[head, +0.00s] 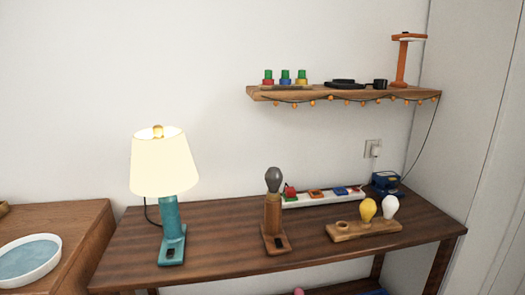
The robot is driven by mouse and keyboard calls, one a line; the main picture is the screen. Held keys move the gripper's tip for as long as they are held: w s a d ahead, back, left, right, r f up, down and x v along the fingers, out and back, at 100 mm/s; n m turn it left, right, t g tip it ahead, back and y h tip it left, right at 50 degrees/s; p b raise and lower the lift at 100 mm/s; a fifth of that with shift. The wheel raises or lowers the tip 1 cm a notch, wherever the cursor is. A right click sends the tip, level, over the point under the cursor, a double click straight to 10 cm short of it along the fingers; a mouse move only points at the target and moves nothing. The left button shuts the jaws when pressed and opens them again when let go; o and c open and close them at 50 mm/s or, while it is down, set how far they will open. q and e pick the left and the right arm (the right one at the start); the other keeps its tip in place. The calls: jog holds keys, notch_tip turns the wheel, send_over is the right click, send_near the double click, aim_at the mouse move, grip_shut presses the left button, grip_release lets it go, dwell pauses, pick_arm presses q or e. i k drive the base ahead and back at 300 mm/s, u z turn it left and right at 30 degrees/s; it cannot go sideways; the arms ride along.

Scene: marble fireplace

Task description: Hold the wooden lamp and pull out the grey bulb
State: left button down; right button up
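The wooden lamp (272,219) stands upright near the middle of the dark wooden table, with a flat base that has a dark switch on it. The grey bulb (273,179) sits upright on top of the lamp's wooden post. Neither of my grippers is in the head view, and nothing touches the lamp or bulb.
A lit teal lamp (171,215) with a cream shade stands to the left on the table (215,233). A wooden holder (350,233) with a yellow bulb (367,209) and a white bulb (390,206) lies to the right. A white power strip (318,201) is behind. A wall shelf (345,94) hangs above.

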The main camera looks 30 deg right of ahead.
aim_at(273, 176)
jog(key=z, duration=0.4)
jog(key=i, duration=0.85)
jog(key=z, duration=0.75)
